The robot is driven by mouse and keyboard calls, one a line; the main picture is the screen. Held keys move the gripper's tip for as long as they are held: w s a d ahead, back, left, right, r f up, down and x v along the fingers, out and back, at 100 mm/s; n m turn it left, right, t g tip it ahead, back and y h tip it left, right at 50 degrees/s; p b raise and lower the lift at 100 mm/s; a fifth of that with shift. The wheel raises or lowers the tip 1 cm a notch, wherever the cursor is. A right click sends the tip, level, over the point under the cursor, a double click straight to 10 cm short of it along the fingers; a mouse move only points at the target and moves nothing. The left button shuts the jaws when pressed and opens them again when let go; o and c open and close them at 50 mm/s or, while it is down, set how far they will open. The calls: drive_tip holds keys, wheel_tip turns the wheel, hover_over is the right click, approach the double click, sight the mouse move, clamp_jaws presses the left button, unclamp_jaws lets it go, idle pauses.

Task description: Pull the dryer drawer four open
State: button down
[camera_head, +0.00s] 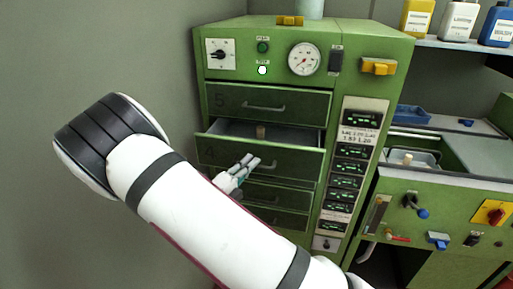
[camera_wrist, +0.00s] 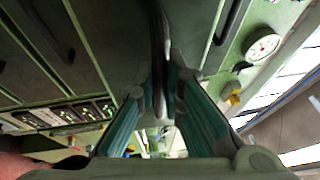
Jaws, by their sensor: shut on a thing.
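Drawer four (camera_head: 225,152) of the green dryer cabinet stands partly open, with the number 4 on its front. Its dark inside shows, and a cork stopper (camera_head: 260,131) stands in it. My gripper (camera_head: 251,163) is at the front of this drawer, its fingers shut on the drawer handle. In the wrist view my gripper (camera_wrist: 166,92) has its teal-sided fingers closed around the handle bar (camera_wrist: 160,40). The fingers hide part of the handle in the head view.
Drawer five (camera_head: 290,104) above is shut, as are the lower drawers (camera_head: 285,196). A gauge (camera_head: 304,59) and displays are on the cabinet front. A green bench (camera_head: 460,205) with valves and a tray stands at right. Bottles (camera_head: 459,20) stand on a shelf. A bare wall is at left.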

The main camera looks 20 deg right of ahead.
drive_tip(key=s+a+p, duration=0.2)
drive_tip(key=s+a, duration=0.3)
drive_tip(key=s, duration=0.2)
drive_tip(key=shift+s+a+p, duration=0.35)
drive_tip(key=shift+s+a, duration=0.05)
drive_tip(key=c, duration=2)
unclamp_jaws()
drive_tip(key=shift+o, duration=0.2)
drive_tip(key=v, duration=1.2)
